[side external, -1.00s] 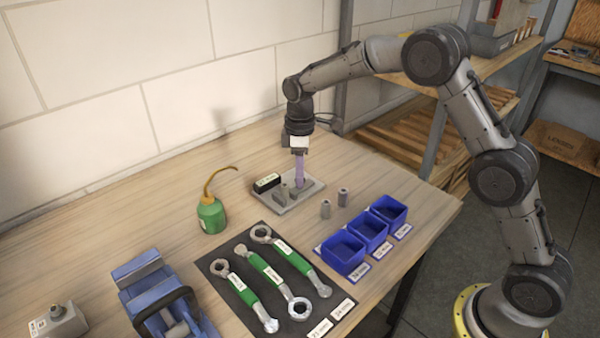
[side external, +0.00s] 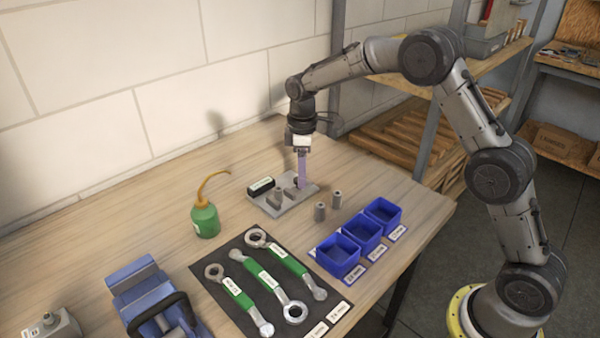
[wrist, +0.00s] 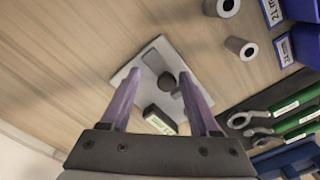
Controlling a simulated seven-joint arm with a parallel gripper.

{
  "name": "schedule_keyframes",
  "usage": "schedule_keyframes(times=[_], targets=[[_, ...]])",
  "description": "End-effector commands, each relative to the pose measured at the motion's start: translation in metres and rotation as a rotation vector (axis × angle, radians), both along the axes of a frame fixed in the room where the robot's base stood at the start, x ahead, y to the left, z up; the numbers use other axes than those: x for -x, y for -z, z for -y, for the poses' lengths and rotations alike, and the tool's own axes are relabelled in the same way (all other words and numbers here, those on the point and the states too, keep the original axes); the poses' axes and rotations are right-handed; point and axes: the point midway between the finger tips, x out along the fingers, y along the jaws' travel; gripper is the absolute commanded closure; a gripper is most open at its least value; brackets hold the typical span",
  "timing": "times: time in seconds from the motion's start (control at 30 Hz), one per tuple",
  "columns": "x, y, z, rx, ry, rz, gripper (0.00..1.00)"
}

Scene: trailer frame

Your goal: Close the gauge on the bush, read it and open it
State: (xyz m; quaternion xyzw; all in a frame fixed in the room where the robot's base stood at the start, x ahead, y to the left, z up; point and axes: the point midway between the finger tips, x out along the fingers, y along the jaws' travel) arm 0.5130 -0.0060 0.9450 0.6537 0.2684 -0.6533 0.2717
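The gauge is a light grey plate (side external: 270,208) with upright grey parts and a black readout block (side external: 261,186) with a pale label; the digits are too small to read. I cannot tell whether the dark piece is a bush. My gripper (side external: 301,184) points down over the gauge's right part. In the wrist view my gripper (wrist: 160,80) has its two purple fingers wide apart, nothing visibly held. Two loose grey bushes (side external: 320,211) (side external: 337,199) stand right of the plate.
Blue labelled bins (side external: 340,255) stand at the right table edge. Green-handled wrenches (side external: 265,277) lie on a dark mat in front. A green oil can (side external: 205,220) stands left of the gauge, a blue vise (side external: 150,292) at front left. The wall is behind.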

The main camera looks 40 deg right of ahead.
Motion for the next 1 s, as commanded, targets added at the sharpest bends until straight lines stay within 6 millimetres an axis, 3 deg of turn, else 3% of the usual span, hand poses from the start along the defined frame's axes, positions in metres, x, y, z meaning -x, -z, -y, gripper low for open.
schedule_keyframes(times=[0.23,0.37,0.8,1.0], targets=[[0.000,-0.002,-0.002,-0.003,-0.001,0.000,0.38],[-0.001,-0.014,-0.002,-0.003,-0.001,0.001,0.38],[-0.001,-0.104,-0.002,-0.002,-0.001,0.004,0.38],[0.000,-0.130,-0.001,-0.001,-0.001,0.001,0.38]])
